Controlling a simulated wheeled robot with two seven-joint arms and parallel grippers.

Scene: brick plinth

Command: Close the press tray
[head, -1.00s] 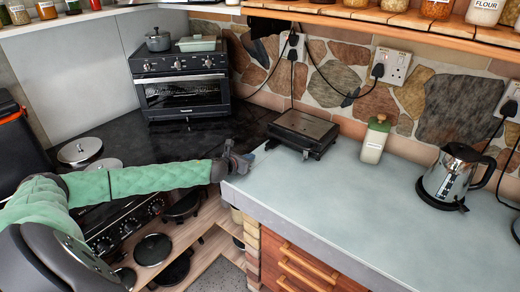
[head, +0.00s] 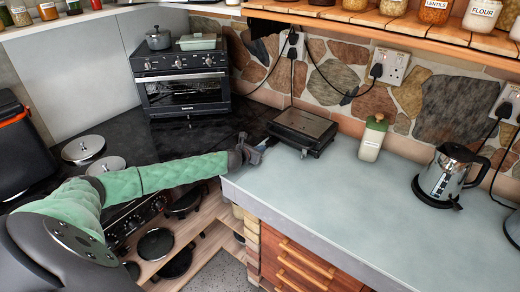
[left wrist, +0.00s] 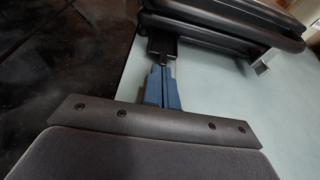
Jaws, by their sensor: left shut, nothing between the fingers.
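The press (head: 305,125) is a dark, flat, lidded appliance at the back of the pale counter; its edge fills the top of the left wrist view (left wrist: 225,30). A narrow black tray (left wrist: 162,46) sticks out from its lower side toward my gripper. My left gripper (head: 262,146) is shut and empty at the press's left side. In the left wrist view its blue fingers (left wrist: 162,85) line up with the tray's outer end, very close or touching; I cannot tell which. My right gripper is not in view.
A green-topped white bottle (head: 373,138) stands right of the press, and a steel kettle (head: 447,176) farther right. A toaster oven (head: 185,82) stands back left on the dark surface. Power cords hang behind the press. The counter's front middle (head: 330,190) is clear.

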